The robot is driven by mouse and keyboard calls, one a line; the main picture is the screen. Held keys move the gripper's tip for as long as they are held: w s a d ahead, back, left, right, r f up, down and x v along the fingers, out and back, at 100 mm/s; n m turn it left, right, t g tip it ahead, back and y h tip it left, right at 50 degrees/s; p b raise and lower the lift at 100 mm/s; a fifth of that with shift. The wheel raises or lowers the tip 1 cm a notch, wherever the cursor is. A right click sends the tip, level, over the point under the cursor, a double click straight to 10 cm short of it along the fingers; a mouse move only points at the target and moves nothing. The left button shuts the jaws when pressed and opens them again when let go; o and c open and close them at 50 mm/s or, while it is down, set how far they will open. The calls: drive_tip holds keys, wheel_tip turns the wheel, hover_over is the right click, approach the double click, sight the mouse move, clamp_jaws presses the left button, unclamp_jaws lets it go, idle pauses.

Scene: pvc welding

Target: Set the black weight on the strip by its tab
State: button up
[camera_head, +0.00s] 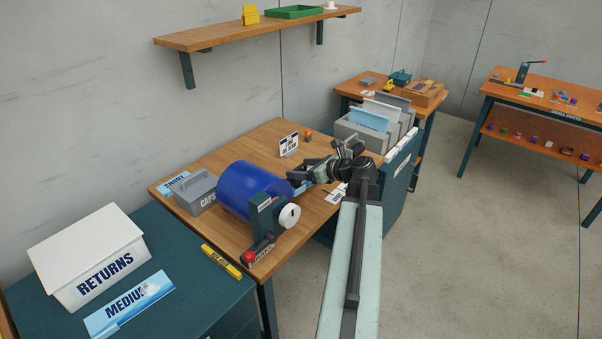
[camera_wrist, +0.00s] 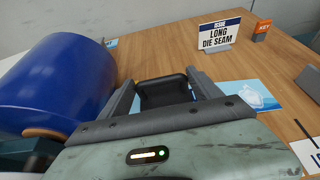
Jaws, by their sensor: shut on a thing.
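My gripper (camera_head: 302,179) is over the wooden bench, just right of the blue drum. In the wrist view its two fingers (camera_wrist: 164,88) are shut on the black weight (camera_wrist: 163,94), which sits between them. The weight's tab is not clearly visible, and I cannot tell whether its underside touches anything. A light blue strip with a white pattern (camera_wrist: 260,92) lies flat on the bench, showing to the right of the fingers. The part of it behind the gripper is hidden.
The large blue drum (camera_head: 243,190) stands close on the left. A "LONG DIE SEAM" sign (camera_wrist: 229,36) and an orange "KEY" block (camera_wrist: 262,30) stand farther back. A grey caps box (camera_head: 196,192) is beyond the drum. Bare wood (camera_wrist: 165,45) lies ahead of the fingers.

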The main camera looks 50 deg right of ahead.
drive_tip(key=shift+f, duration=0.15)
drive_tip(key=o, duration=2.1)
drive_tip(key=shift+c, duration=0.2)
drive_tip(key=shift+r, duration=0.3)
drive_tip(key=a+p+v, duration=0.1)
drive_tip(key=p+v, duration=0.3)
drive_tip(key=v, duration=0.8)
drive_tip(key=shift+d+p, duration=0.3)
drive_tip(key=shift+d, duration=0.15)
drive_tip(key=shift+f, duration=0.1)
